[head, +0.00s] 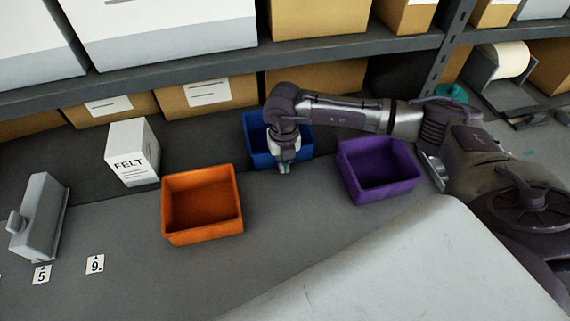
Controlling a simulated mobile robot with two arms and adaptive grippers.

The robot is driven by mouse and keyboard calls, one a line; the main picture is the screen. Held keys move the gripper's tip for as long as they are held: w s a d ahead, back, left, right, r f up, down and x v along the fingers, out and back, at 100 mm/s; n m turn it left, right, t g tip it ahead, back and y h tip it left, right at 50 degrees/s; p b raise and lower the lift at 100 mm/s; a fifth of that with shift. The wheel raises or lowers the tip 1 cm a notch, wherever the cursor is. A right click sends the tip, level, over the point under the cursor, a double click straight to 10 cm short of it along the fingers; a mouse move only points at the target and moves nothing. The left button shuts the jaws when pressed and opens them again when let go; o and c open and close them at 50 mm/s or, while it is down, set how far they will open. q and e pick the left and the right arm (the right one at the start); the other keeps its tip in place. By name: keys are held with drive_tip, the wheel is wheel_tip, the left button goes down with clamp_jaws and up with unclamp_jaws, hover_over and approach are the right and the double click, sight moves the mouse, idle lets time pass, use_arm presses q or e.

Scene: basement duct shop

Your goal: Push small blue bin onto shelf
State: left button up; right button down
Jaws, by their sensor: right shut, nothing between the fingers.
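The small blue bin (260,153) stands upright at the back of the grey surface, just in front of the dark strip under the shelf boxes. My right arm reaches in from the right, and its gripper (284,169) points down at the bin's front side. The gripper is shut and empty. It hides part of the bin's front and right side, and I cannot tell whether it touches the bin. The grey shelf (170,71) runs across the back above the bin. My left gripper is not in view.
An orange bin (203,236) stands front left of the blue bin, and a purple bin (378,188) stands to its right. A white FELT box (131,152) is at the left, with a grey metal object (40,216) beyond it. Cardboard boxes (207,96) line the back.

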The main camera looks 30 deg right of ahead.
drive_tip(key=shift+w+f+b, duration=0.1)
drive_tip(key=shift+w+b, duration=0.05)
drive_tip(key=shift+b, duration=0.2)
drive_tip(key=w+b, duration=0.1)
drive_tip(key=w+d+b, duration=0.1)
drive_tip(key=w+b, duration=0.1)
drive_tip(key=shift+w+f, duration=0.1)
drive_tip(key=shift+f, duration=0.05)
drive_tip(key=shift+w+b, duration=0.3)
drive_tip(key=shift+w+r, duration=0.1)
drive_tip(key=shift+r, duration=0.2)
drive_tip(key=shift+d, duration=0.1)
